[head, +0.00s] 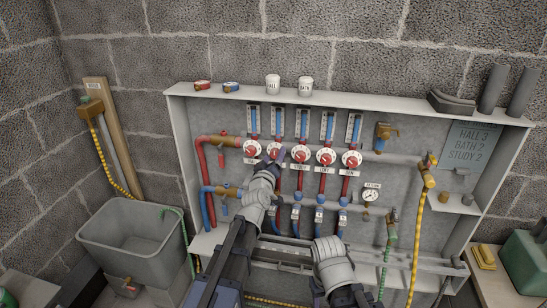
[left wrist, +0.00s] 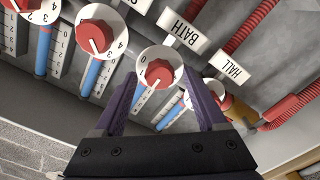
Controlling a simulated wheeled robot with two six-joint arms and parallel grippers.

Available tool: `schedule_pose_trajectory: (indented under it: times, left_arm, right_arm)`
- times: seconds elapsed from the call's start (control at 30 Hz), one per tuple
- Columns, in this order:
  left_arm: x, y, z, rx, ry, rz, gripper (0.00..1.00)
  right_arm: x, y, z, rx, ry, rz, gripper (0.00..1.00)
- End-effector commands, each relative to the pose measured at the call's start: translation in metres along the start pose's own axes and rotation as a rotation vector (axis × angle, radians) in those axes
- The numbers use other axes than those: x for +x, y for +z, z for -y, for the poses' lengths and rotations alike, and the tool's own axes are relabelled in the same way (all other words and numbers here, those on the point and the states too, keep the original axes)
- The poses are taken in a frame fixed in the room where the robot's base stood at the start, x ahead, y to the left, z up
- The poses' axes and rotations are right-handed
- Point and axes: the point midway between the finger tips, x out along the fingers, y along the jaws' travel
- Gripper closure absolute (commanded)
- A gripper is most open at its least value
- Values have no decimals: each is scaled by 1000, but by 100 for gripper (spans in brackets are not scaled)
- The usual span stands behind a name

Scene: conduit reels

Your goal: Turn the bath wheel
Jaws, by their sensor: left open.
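The bath wheel is a red knob with a white pointer line on a round white numbered dial. In the left wrist view the bath wheel (left wrist: 158,73) sits between the two purple fingers of my left gripper (left wrist: 162,102), just ahead of their tips. The gripper is open, and I cannot tell whether it touches the wheel. The BATH label (left wrist: 183,27) is beside the dial, upside down. In the head view my left gripper (head: 272,157) is at the second wheel from the left and partly covers it. My right arm shows low in the middle; its gripper cannot be made out.
The hall wheel (head: 251,148) and several others stand close in the row, with blue gauge tubes above. A notice (head: 473,144) reads HALL 3, BATH ?, STUDY ?. Red pipes (head: 207,160) run at the left. A grey tub (head: 130,218) stands at lower left.

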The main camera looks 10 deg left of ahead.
Motion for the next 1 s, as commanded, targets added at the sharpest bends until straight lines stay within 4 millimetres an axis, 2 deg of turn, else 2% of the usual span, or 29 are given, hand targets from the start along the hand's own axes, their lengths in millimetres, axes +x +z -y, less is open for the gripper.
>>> schedule_pose_trajectory:
  times: [0.4, 0.5, 0.87, 0.97, 1.0]
  left_arm:
    - [-63, 0, 0, 0, 0, 0, 26]
    - [-73, 0, 0, 0, 0, 0, 26]
    - [-74, 0, -1, 2, 0, 5, 26]
    - [-76, 5, -15, 29, 2, 66, 26]
    - [-79, 10, -24, 50, 2, 115, 26]
  right_arm:
    - [0, 0, 0, 0, 0, 0, 50]
    - [0, 0, 0, 0, 0, 0, 50]
    - [-2, 0, 0, 0, 0, 0, 50]
    - [-16, 1, -2, 0, 0, 0, 50]
    - [-27, 2, -3, 0, 0, 0, 50]
